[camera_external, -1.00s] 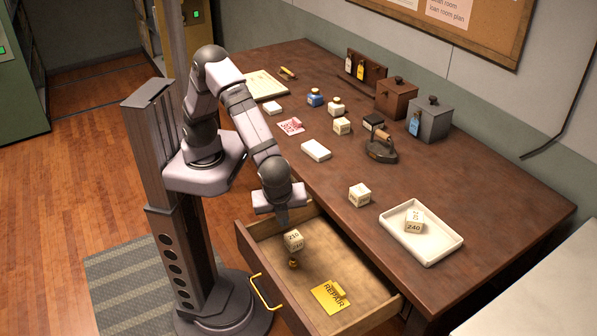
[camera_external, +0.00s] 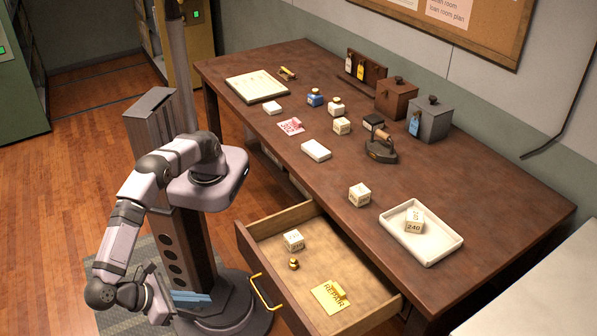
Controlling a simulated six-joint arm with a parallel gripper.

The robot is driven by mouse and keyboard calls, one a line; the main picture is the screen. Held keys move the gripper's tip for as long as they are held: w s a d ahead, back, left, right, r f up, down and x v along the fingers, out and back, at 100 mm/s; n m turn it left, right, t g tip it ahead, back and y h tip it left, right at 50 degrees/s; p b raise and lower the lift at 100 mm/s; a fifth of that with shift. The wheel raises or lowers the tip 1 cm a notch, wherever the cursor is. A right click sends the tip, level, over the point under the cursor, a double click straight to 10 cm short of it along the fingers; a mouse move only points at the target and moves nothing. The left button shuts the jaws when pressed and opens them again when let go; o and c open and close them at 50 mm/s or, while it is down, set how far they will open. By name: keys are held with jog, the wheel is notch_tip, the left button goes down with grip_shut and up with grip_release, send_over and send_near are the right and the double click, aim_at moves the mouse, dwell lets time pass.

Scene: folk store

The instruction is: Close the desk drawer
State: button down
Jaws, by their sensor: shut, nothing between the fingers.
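The desk drawer (camera_external: 272,229) is pulled far out from the front of the wooden desk (camera_external: 300,80). A yellow handle (camera_external: 264,294) is on its front panel. Inside lie a white numbered cube (camera_external: 293,240), a small brass piece (camera_external: 293,264) and a yellow REPAIR tag (camera_external: 330,296). My gripper (camera_external: 190,298) is low at the left, outside the drawer, in front of my column and apart from the handle. It is shut and empty; its fingertips are small in this view.
On the desk are a white tray (camera_external: 447,242) with a numbered cube in it, another cube (camera_external: 359,194), a flat iron (camera_external: 381,149), a white block (camera_external: 316,150), small bottles and two lidded boxes. Floor shows between my base and the drawer front.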

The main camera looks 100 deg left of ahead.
jog(key=w+a+f+p, duration=0.2)
jog(key=w+a+f, duration=0.3)
jog(key=w+a, duration=0.3)
jog(key=shift+a+f+p, duration=0.15)
jog(key=shift+f+p, duration=0.15)
jog(key=shift+p, duration=0.05)
jog(key=shift+w, duration=0.1)
dwell(0.4)
jog(key=p, duration=0.2)
send_over(327, 267)
jog(key=shift+s+d, duration=0.3)
jog(key=shift+s, duration=0.05)
jog(key=shift+w+a+r, duration=0.1)
jog(key=shift+w+a, duration=0.2)
